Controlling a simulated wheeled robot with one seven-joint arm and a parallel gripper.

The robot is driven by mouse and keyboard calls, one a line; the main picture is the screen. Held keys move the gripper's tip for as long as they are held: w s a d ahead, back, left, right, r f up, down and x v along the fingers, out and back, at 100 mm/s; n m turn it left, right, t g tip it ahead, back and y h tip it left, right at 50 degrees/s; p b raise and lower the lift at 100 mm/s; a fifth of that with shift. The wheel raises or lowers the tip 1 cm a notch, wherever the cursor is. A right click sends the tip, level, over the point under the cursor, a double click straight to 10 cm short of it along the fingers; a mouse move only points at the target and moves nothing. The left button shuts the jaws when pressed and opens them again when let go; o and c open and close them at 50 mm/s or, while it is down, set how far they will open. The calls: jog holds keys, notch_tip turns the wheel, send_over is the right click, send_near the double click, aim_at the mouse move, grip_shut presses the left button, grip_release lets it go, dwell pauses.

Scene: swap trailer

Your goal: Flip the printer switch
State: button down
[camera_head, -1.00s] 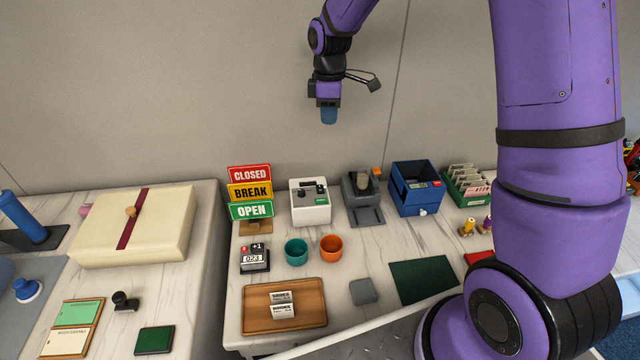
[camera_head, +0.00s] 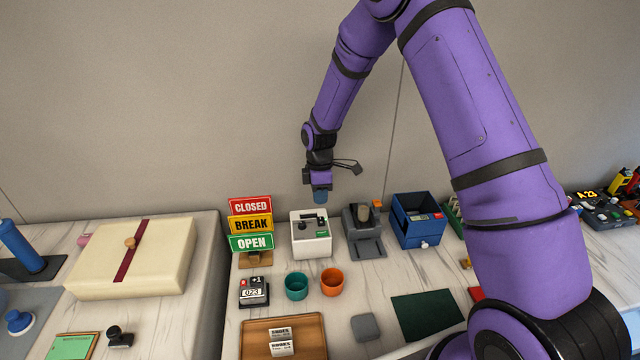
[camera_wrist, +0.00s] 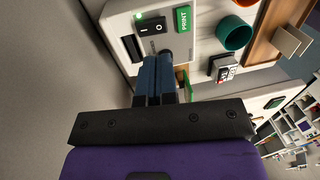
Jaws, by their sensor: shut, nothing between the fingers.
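The white printer (camera_head: 311,240) stands on the table right of the stacked signs, with dark parts on its top. In the wrist view the printer (camera_wrist: 117,27) shows a black rocker switch (camera_wrist: 151,26) marked with a line and a circle, a lit green light and a green PRINT button (camera_wrist: 184,19). My gripper (camera_head: 320,197) is above the printer in the head view, pointing down. In the wrist view its blue fingers (camera_wrist: 160,72) are together and empty, close below the switch in the picture. A dark round knob is just beyond the tips; I cannot tell whether they touch it.
CLOSED, BREAK and OPEN signs (camera_head: 250,225) stand left of the printer. A grey device (camera_head: 364,232) and a blue box (camera_head: 418,220) stand to its right. A teal cup (camera_head: 296,286), an orange cup (camera_head: 332,282) and a counter (camera_head: 254,291) are in front.

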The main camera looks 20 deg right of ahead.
aim_at(321, 223)
jog(key=f, duration=0.4)
jog(key=s+f, duration=0.1)
jog(key=f, duration=0.1)
jog(key=shift+a+f, duration=0.1)
jog(key=shift+f, duration=0.3)
jog(key=shift+f, duration=0.1)
